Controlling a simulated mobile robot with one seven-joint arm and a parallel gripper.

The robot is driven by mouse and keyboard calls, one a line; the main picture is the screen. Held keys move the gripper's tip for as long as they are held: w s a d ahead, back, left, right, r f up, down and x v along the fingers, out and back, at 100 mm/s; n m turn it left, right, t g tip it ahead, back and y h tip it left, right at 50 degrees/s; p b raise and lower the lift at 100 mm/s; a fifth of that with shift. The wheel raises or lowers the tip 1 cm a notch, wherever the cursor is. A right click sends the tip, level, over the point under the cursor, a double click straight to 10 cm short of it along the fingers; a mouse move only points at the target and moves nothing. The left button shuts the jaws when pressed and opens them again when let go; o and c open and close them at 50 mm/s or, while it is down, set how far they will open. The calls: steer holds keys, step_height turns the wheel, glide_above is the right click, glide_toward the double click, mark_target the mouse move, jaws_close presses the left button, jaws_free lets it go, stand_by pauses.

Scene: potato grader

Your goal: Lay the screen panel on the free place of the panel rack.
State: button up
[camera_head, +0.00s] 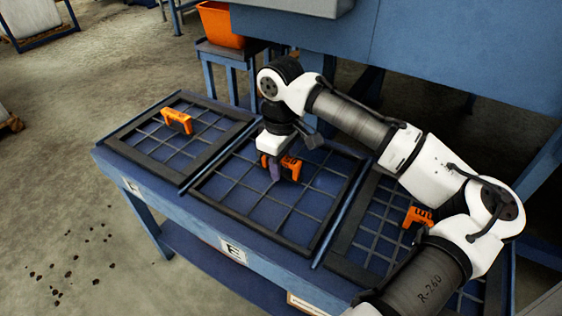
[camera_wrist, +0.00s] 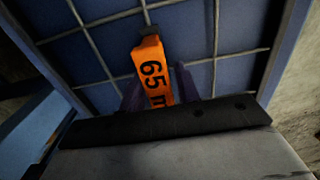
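The panel rack (camera_head: 188,196) is a long blue table with dark-framed wire screen panels lying side by side. The middle screen panel (camera_head: 317,236) lies flat in the middle place, above the label E, with no clear gap under it. It has an orange handle (camera_head: 291,167), marked "65 m" in the wrist view (camera_wrist: 153,72). My gripper (camera_head: 275,170) is down at this handle, with its purple fingers (camera_wrist: 158,90) on either side. Whether they press on the handle or stand slightly apart, I cannot tell. The wrist body hides the handle's near end in the wrist view.
A left panel (camera_head: 147,154) with an orange handle (camera_head: 177,121) and a right panel (camera_head: 340,258) with another (camera_head: 417,216) lie beside the middle one. My arm covers part of the right panel. An orange bin (camera_head: 220,25) stands behind. A blue machine wall (camera_head: 450,50) closes the back.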

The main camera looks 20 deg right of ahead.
steer(key=shift+o, duration=1.4)
